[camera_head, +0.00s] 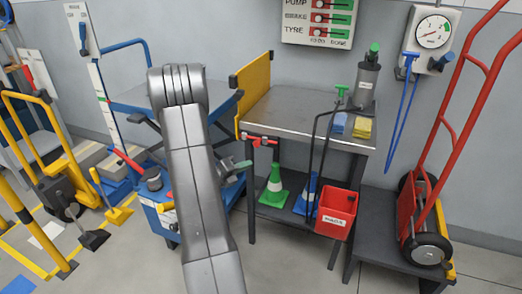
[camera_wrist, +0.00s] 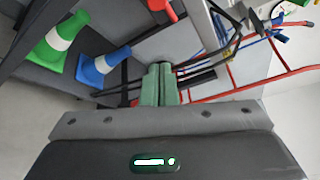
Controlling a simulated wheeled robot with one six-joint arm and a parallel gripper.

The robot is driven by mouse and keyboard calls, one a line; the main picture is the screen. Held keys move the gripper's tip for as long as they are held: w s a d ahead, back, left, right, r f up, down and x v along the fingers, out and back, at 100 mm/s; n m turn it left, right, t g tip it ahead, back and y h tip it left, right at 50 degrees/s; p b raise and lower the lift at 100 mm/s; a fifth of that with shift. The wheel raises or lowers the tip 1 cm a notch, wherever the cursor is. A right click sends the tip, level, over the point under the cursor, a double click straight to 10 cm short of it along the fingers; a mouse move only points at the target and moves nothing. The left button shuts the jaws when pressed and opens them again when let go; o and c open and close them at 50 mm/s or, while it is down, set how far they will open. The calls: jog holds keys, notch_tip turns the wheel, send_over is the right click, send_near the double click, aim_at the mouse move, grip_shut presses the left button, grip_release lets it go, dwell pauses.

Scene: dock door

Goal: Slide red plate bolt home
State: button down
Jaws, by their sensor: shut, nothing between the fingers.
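The red plate bolt (camera_head: 262,140) sits on the front left corner of the grey steel bench, just beside the lower end of the upright yellow plate (camera_head: 254,92). A red piece at the top edge of the wrist view (camera_wrist: 163,8) looks like part of this bolt, cut off by the frame. My gripper (camera_head: 247,164) is below the bolt and a little to its left, apart from it in the picture. Its green fingers are shut and empty in the wrist view (camera_wrist: 158,68). How far the bolt has slid cannot be told.
The bench (camera_head: 300,108) carries a pump, a blue block and a yellow block. A green cone (camera_head: 273,188), a blue cone (camera_head: 306,192) and a red bin (camera_head: 337,212) are below. A blue cart (camera_head: 158,215) stands left; a red hand truck (camera_head: 425,225) stands right.

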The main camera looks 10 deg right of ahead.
aim_at(256, 141)
dwell(0.3)
jog(key=b+x, duration=0.2)
jog(key=x, duration=0.8)
jog(key=w+a+r, duration=0.2)
jog(key=shift+w+a, duration=0.2)
jog(key=shift+a, duration=0.15)
jog(key=w+a, duration=0.1)
jog(key=w+a+p, duration=0.1)
jog(key=a, duration=0.1)
